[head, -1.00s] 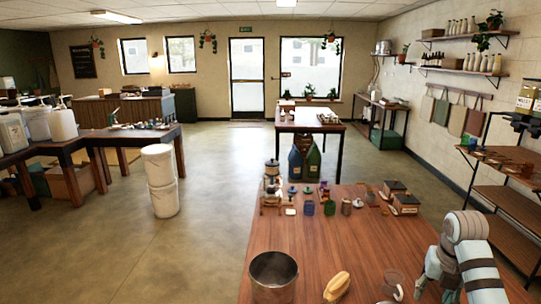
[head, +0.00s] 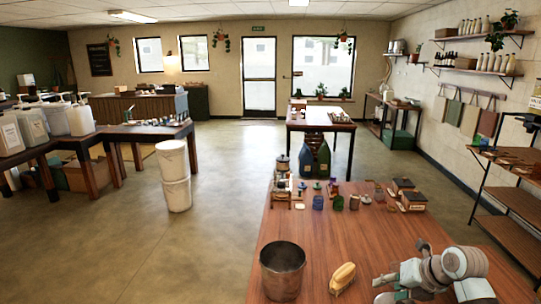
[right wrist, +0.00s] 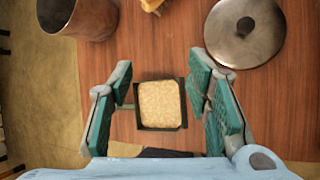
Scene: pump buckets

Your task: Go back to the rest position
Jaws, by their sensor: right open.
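My right gripper (head: 384,289) is low over the near right part of the brown table (head: 330,235) in the head view. In the right wrist view its two green-padded fingers (right wrist: 161,68) are spread wide with nothing between their tips. A dark square tray with a tan, grainy filling (right wrist: 160,104) shows between the fingers, apart from them. My left gripper is not in view.
A metal bucket (head: 282,270) and a yellow object (head: 342,277) stand on the table left of my right gripper. A round metal lid (right wrist: 243,30) lies near the right finger. Small jars and boxes (head: 412,201) line the far edge. White buckets (head: 177,193) stand on the floor.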

